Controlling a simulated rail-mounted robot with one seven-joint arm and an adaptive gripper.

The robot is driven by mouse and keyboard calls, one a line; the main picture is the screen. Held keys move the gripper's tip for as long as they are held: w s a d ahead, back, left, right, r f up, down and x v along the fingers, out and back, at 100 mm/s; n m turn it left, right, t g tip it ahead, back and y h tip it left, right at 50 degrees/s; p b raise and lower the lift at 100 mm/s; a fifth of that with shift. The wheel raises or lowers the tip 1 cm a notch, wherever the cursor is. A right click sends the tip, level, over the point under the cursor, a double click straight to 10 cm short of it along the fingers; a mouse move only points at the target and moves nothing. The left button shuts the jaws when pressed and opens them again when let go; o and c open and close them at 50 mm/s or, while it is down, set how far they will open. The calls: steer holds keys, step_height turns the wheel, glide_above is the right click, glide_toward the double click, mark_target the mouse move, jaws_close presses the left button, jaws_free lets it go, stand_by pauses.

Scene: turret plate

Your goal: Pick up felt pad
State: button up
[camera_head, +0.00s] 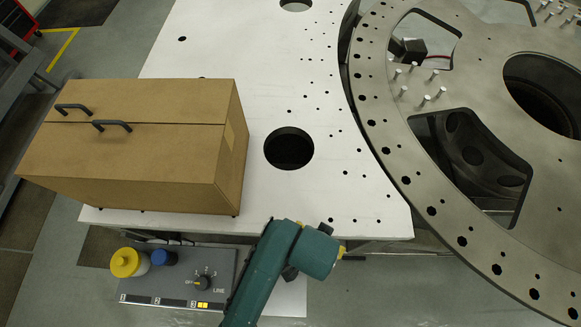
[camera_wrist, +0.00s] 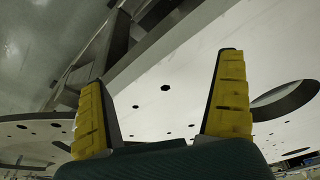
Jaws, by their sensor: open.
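I cannot make out a felt pad in either view. My gripper (camera_wrist: 163,72) shows in the wrist view with its two yellow-padded fingers wide apart and nothing between them. A pale surface with dark round holes lies beyond the fingers. In the head view my teal arm reaches in from the bottom, by the front edge of the white plate (camera_head: 330,195). The fingers cannot be made out clearly there.
A brown box (camera_head: 125,160) with black handles stands on the white plate's left part. A large grey metal ring (camera_head: 395,155) with holes and pins fills the right. A control box (camera_head: 215,270) with a yellow-topped item (camera_head: 127,262) sits at the front left.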

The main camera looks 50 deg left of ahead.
steer(key=s+f+g+b, duration=0.1)
steer(key=s+f, duration=0.1)
steer(key=f, duration=0.5)
steer(key=s+f+g+b, duration=0.1)
steer(key=s+f+b, duration=0.1)
steer(key=f, duration=0.5)
steer(key=s+f+n+g+h+b, duration=0.1)
steer(key=s+f+b, duration=0.1)
steer(key=f, duration=0.5)
steer(key=shift+s+a, duration=0.15)
steer(key=shift+s, duration=0.75)
steer(key=f, duration=0.2)
steer(key=f+b, duration=0.2)
steer(key=f, duration=0.1)
steer(key=shift+s+a+f, duration=0.1)
steer(key=shift+a+f, duration=0.25)
steer(key=shift+c, duration=0.2)
steer(key=c, duration=1.2)
step_height(320, 180, up, 18)
steer(key=p, duration=0.4)
steer(key=shift+r+p, duration=0.1)
steer(key=shift+p, duration=0.2)
